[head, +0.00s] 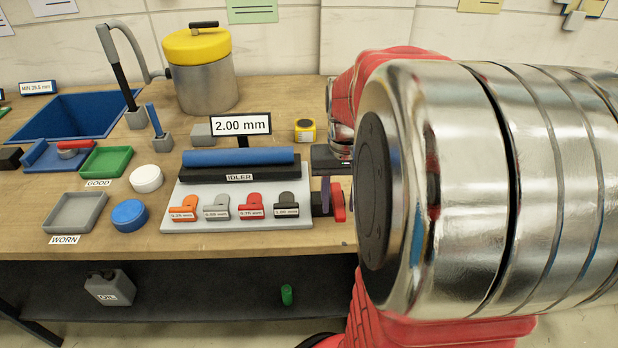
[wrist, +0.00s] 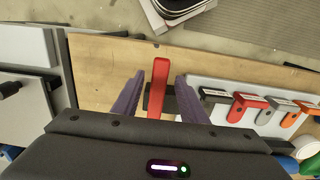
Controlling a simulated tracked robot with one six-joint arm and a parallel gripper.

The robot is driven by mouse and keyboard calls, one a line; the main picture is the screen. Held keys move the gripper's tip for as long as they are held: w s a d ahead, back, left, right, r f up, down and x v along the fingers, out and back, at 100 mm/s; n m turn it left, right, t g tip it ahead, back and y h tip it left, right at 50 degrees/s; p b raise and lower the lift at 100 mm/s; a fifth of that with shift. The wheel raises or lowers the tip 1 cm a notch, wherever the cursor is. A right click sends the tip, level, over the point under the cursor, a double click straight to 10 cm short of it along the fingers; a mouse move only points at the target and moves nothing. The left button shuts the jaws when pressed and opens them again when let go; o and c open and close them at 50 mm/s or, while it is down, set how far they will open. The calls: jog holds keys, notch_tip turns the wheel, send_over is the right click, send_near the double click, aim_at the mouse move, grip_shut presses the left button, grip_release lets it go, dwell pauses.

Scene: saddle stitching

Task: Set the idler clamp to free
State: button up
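The idler is a blue roller (head: 238,157) on a black base labelled IDLER, on a light grey plate (head: 180,222). The clamp's red lever (head: 338,203) stands at the plate's right end, beside a black block, partly hidden by my arm. In the wrist view the red lever (wrist: 160,85) points up the picture, between the two purple fingers of my gripper (wrist: 157,98). The fingers are open, with a gap on each side of the lever. In the head view, one purple finger of my gripper (head: 326,190) shows beside the lever; my arm hides most of the rest.
A sign (head: 241,125) behind the roller reads 2.00 mm. Several labelled feeler tabs, including a black one (head: 286,205), lie along the plate's front. A yellow tape measure (head: 305,130) sits behind. Green (head: 107,161) and grey (head: 76,211) trays stand left. The table's front edge is close.

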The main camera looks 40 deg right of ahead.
jog(key=shift+f, duration=0.2)
jog(key=shift+c, duration=0.6)
grip_shut()
jog(key=shift+a, duration=0.15)
